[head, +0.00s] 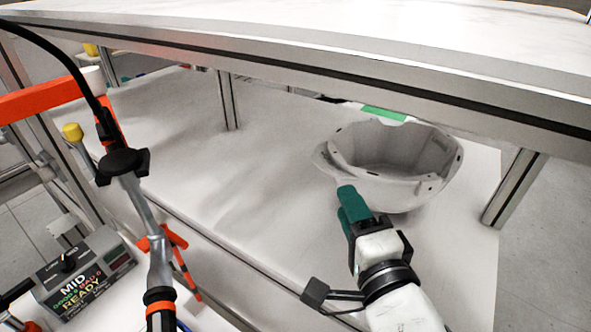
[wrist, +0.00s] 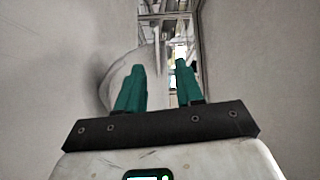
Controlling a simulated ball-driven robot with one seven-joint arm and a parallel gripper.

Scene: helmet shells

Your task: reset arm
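My gripper (head: 352,203) has green fingers and is at the near side of a white helmet shell (head: 405,190). The shell lies with its open side up on the lower white shelf. In the wrist view my gripper (wrist: 160,85) shows its two green fingers apart with nothing between them. The shell (wrist: 122,75) shows there partly, beyond and left of the fingers. In the head view the fingertips overlap the shell's near rim; I cannot tell whether they touch it.
The upper tabletop (head: 330,60) runs above the shelf (head: 215,165). A metal post (head: 513,188) stands at right, another (head: 228,100) at back left. A control box (head: 85,275) and orange-black frame parts (head: 160,262) are at lower left. The shelf left of the shell is clear.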

